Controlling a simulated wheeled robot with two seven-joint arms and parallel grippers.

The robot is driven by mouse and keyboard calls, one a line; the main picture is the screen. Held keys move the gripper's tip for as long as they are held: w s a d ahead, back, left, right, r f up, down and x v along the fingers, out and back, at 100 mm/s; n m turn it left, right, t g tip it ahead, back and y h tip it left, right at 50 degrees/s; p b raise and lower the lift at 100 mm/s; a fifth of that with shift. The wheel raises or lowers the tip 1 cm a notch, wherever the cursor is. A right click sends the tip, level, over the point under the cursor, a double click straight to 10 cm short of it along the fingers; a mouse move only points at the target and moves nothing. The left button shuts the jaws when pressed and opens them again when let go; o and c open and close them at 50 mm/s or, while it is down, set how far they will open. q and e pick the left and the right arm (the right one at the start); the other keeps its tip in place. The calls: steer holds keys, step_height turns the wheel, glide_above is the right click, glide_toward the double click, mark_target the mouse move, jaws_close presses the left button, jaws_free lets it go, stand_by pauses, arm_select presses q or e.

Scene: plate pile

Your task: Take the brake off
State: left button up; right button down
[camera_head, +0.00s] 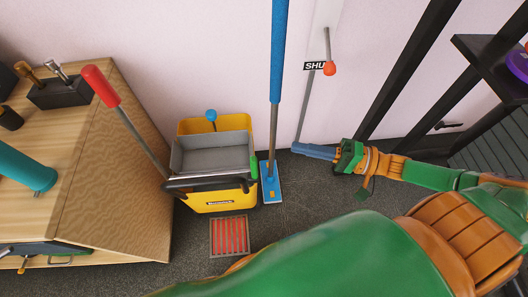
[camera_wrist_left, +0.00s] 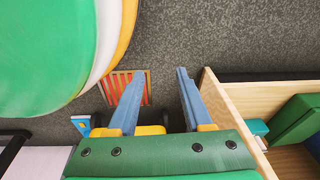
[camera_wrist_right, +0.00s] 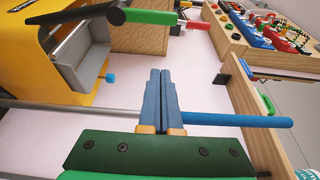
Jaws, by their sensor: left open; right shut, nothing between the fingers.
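A yellow mop bucket (camera_head: 222,200) stands on the floor with a grey wringer tray (camera_head: 212,152). A black bar with a green end (camera_head: 254,166) crosses its front. A long lever with a red grip (camera_head: 100,86) leans up left from it, and a blue knob (camera_head: 211,115) rises behind the tray. No part is labelled as a brake. My right gripper (camera_head: 296,149) is shut and empty, low near the wall, right of the bucket and apart from it. My left gripper (camera_wrist_left: 160,74) is open and empty above the floor, seen only in the left wrist view.
A blue-handled mop (camera_head: 278,60) stands upright right of the bucket. A red-slatted floor grate (camera_head: 230,237) lies in front. A wooden cabinet (camera_head: 110,190) is at left. A red-knobbed wall lever (camera_head: 329,68) sits beside a partly hidden "SHU" label. A dark rack (camera_head: 430,70) is at right.

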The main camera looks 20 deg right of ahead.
mark_target(254, 169)
arm_select(q)
steer(key=shift+w+d+b, duration=0.3)
steer(key=shift+w+b, duration=0.05)
steer(key=shift+b, duration=0.05)
arm_select(e)
steer(key=w+a, duration=0.1)
steer(key=a, duration=0.8)
steer(key=shift+w, duration=0.35)
arm_select(q)
steer(key=shift+f, duration=0.1)
arm_select(e)
steer(key=shift+a, duration=0.1)
